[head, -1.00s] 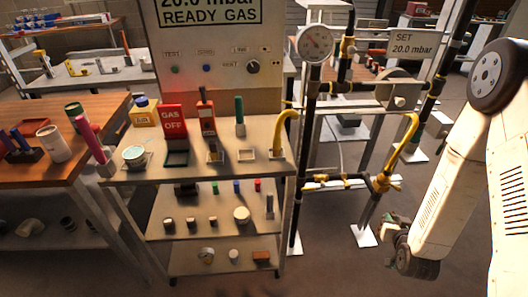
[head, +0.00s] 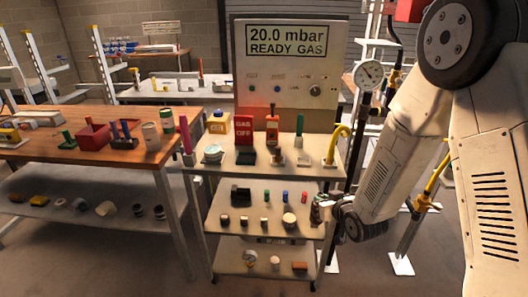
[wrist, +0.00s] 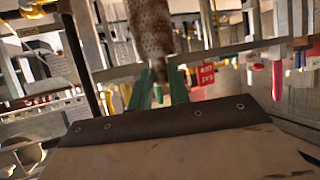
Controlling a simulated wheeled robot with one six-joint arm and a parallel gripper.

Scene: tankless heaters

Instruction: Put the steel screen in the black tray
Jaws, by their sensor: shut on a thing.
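The steel screen (wrist: 151,28) is a brownish perforated cylinder in the wrist view. My gripper (wrist: 160,78) has green fingers shut on the screen's lower end. In the head view my gripper (head: 320,211) is small, just right of the cart's middle shelf and below its top. The screen is not clear there. A dark tray (head: 247,157) sits on the cart top in front of the red GAS OFF sign (head: 244,130). It looks like the black tray, apart from my gripper. A black block-like thing (head: 240,195) also stands on the middle shelf.
The cart top (head: 210,173) also holds a red tester (head: 272,124), a yellow hooked pipe (head: 338,143) and a round tin (head: 213,153). A wooden bench (head: 90,153) stands left.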

